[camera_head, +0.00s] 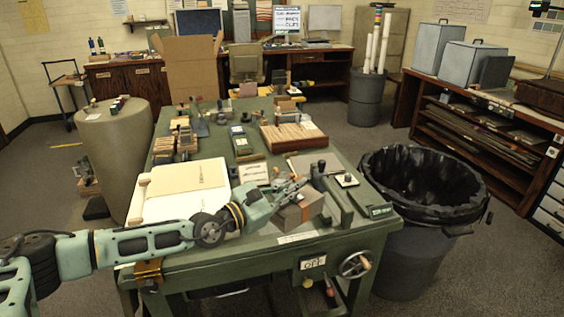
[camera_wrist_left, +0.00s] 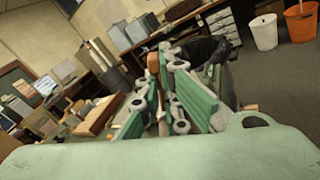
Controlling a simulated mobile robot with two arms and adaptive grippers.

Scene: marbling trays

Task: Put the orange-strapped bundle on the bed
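The orange-strapped bundle (camera_head: 296,214) is a grey-brown block with an orange band, near the front of the green table (camera_head: 250,264). My left gripper (camera_head: 291,188) is at its upper left side, and its fingers overlap the bundle's top edge in the head view. In the left wrist view the green and grey fingers (camera_wrist_left: 164,95) point away from the camera, with a narrow orange-brown strip between them. I cannot tell whether they grip the bundle. Green rails (camera_head: 338,205) lie just right of the bundle. Which surface is the bed is not clear. My right gripper is out of view.
A cream board (camera_head: 186,180) lies left of the bundle. Wooden blocks (camera_head: 291,136) and small tools crowd the table farther back. A black-lined bin (camera_head: 412,262) stands close to the right, and a round grey drum (camera_head: 115,150) stands left. A handwheel (camera_head: 355,265) sticks out in front.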

